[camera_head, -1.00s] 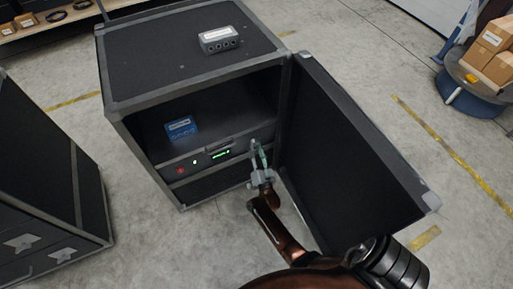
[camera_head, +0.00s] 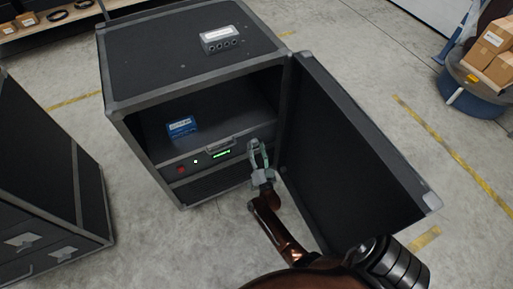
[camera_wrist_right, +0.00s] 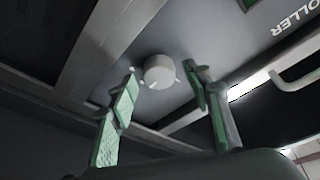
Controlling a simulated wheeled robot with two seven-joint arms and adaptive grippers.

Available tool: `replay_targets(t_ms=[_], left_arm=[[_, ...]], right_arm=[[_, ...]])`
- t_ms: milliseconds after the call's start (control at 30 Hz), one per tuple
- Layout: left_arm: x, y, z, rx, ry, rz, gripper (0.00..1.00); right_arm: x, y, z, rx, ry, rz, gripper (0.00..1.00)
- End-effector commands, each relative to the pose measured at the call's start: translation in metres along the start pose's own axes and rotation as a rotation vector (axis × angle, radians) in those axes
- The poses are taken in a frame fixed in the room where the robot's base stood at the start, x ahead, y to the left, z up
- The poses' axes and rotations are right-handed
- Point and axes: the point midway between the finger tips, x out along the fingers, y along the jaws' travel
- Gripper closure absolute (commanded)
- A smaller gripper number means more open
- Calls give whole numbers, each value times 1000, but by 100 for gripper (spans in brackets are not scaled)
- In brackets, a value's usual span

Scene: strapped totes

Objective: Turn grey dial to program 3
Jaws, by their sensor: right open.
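The grey dial (camera_wrist_right: 159,71) shows in the right wrist view as a round knob on a dark panel, with small light marks around it. My right gripper (camera_wrist_right: 160,85) is open, with one green-padded finger on each side of the dial in that view. I cannot tell whether the fingers touch it. Which program the dial points to cannot be read. My left gripper is not in view.
The case door (camera_head: 350,150) stands open close to the right of my right arm. A blue box (camera_head: 181,127) lies inside the case above the panel. A grey box (camera_head: 221,39) with sockets sits on the case top. Another black case (camera_head: 50,180) stands at the left.

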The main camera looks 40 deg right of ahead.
Motion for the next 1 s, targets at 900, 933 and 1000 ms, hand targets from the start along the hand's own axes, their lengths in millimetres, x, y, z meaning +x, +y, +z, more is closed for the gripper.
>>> replay_targets(t_ms=[900, 933, 1000], left_arm=[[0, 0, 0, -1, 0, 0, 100], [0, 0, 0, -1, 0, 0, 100], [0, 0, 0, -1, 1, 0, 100]], right_arm=[[-73, 0, 1, 0, -1, 1, 55], [-73, 0, 1, 0, -1, 1, 55], [-73, 0, 1, 0, -1, 1, 55]])
